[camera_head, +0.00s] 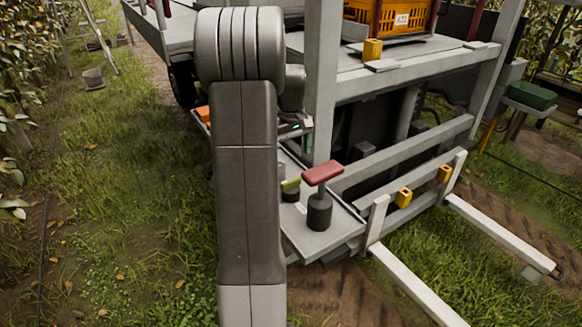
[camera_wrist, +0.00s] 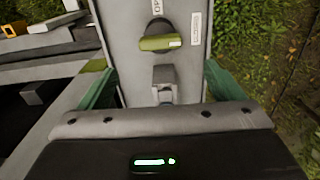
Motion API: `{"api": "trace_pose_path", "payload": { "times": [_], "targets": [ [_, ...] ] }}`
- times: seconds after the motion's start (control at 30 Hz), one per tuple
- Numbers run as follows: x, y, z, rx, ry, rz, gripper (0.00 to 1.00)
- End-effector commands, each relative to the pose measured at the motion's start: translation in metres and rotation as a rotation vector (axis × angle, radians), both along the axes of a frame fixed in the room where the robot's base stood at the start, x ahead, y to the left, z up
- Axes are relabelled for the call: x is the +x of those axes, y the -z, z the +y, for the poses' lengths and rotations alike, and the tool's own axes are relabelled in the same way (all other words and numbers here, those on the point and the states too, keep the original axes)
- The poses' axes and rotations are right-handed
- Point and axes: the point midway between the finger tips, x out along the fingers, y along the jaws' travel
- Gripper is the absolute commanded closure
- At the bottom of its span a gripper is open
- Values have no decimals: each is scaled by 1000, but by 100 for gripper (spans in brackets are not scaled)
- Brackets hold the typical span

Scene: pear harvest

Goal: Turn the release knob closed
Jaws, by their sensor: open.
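A green knob (camera_wrist: 160,43) on a dark round base sits on a grey plate in the wrist view, its bar lying almost crosswise. Labels with small lettering are above and to the right of it; I cannot read them fully. The knob also shows in the head view (camera_head: 291,185), partly hidden by my arm. My gripper (camera_wrist: 160,78) is open, its green fingers spread wide on both sides of the plate. The knob is ahead of the fingers, and nothing is gripped. In the head view the gripper is mostly hidden behind my arm.
A red T-handle (camera_head: 322,173) on a black cylinder stands beside the knob. A grey block (camera_wrist: 164,80) rises from the plate between my fingers. A metal post (camera_head: 322,80) stands close behind. An orange crate (camera_head: 390,14) sits on the deck. Grass lies left.

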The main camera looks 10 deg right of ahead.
Motion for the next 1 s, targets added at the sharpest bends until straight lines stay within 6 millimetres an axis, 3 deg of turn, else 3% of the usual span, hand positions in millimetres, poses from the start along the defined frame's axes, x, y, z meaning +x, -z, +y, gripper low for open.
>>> {"api": "trace_pose_path", "payload": {
  "times": [0.2, 0.6, 0.77, 1.0],
  "targets": [
    [0, -26, 0, -1, 0, -1, 13],
    [0, -29, 0, 0, 0, 0, 13],
    [0, -19, 0, 1, 0, 3, 13],
    [-1, 23, 0, 2, 0, 5, 13]
  ]
}}
